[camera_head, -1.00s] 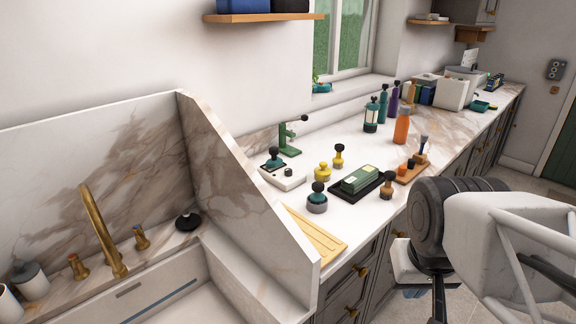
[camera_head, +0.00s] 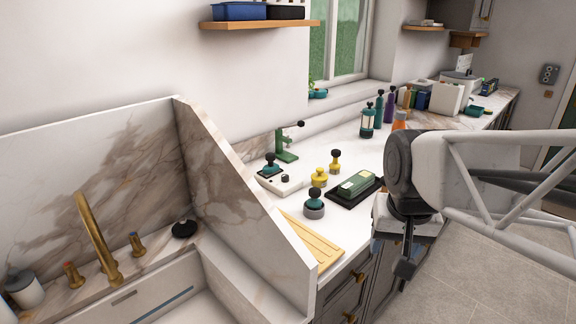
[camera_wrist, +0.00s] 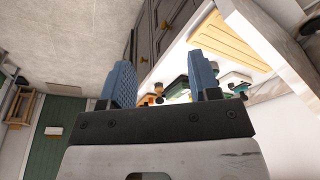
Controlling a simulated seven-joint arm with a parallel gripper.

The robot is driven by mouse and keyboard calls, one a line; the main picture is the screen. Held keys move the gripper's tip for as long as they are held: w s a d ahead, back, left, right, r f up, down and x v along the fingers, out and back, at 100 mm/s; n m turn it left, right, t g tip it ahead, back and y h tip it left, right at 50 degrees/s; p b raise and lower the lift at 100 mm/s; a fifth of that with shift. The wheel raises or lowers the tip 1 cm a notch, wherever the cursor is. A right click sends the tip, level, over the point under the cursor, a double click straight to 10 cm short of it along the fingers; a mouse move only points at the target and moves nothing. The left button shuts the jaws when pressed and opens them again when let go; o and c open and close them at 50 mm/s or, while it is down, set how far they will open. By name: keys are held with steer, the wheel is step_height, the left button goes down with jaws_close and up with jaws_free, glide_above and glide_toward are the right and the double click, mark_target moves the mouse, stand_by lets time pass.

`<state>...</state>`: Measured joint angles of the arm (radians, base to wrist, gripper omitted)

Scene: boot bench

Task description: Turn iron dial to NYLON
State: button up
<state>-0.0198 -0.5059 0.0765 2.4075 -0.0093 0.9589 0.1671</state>
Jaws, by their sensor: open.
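A white flat unit (camera_head: 281,184) stands on the counter against the left panel. It carries a teal piece with a black ball knob (camera_head: 269,160) and a small dark round knob (camera_head: 286,177), possibly the dial. No lettering such as NYLON is legible, and I cannot tell for sure which part is the iron dial. My gripper (camera_head: 391,262) hangs in front of the counter's front edge, well right of and apart from the unit. In the wrist view my gripper (camera_wrist: 160,64) is open with nothing between its blue fingers.
A dark tray with a green box (camera_head: 357,186), yellow-based knobs (camera_head: 319,178), a grey-and-teal knob (camera_head: 314,204) and a green stand (camera_head: 287,144) crowd the counter. A pale wooden board (camera_head: 309,240) lies near the edge. A tall marble panel (camera_head: 245,190) separates the sink. The floor (camera_head: 490,270) is clear.

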steer(key=w+a+r+m, duration=0.2)
steer(key=w, duration=0.6)
steer(key=w+a+r+m, duration=0.1)
steer(key=w+a, duration=0.1)
steer(key=w, duration=0.6)
steer(key=m+g, duration=0.2)
steer(key=m, duration=0.5)
glide_above(285, 175)
steer(key=f, duration=1.3)
steer(key=shift+s+d+f, duration=0.15)
steer(key=shift+s+f, duration=0.1)
steer(key=shift+f, duration=0.05)
steer(key=shift+w+f, duration=0.2)
steer(key=shift+f, duration=0.15)
steer(key=shift+f, duration=3.75)
steer(key=c, duration=0.9)
